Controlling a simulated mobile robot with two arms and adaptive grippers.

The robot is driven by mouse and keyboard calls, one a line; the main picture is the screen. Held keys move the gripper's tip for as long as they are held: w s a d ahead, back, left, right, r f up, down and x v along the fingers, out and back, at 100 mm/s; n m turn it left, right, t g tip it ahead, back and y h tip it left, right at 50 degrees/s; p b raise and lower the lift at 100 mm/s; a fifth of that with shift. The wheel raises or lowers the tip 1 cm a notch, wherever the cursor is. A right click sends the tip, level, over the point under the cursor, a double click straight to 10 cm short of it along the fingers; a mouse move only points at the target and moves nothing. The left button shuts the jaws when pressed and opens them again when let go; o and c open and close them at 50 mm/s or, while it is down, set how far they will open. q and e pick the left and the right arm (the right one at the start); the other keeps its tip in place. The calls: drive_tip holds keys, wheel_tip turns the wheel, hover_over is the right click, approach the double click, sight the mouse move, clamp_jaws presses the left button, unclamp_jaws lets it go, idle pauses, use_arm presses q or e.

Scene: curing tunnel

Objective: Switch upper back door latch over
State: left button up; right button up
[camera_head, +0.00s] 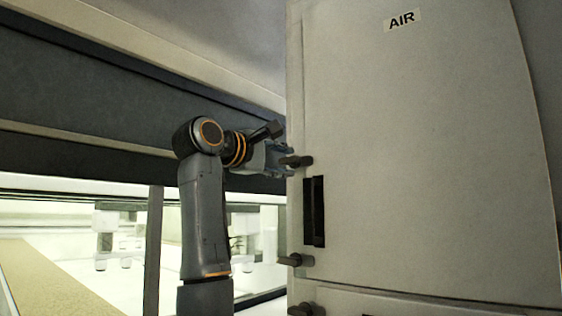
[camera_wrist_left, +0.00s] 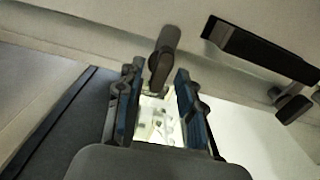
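The upper latch (camera_head: 297,162) is a dark knob-like lever at the left edge of the pale door (camera_head: 430,150) marked AIR. In the head view it lies roughly level, pointing right. My left gripper (camera_head: 284,160) is right at this latch, coming from the left. In the left wrist view the latch (camera_wrist_left: 163,60) appears between the two blue-grey fingertips of my left gripper (camera_wrist_left: 156,75), with a gap on each side. The gripper is open; I cannot tell how deep the latch sits between the fingers. My right gripper is not in view.
A dark upright handle (camera_head: 314,212) sits just below the upper latch, and a lower latch (camera_head: 295,260) below that. Another latch (camera_head: 306,309) is at the bottom edge. A grey post (camera_head: 153,250) and a bright tunnel interior lie left of the door.

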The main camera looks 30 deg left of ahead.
use_arm(q)
drive_tip(key=s+a, duration=0.1)
drive_tip(key=s, duration=1.1)
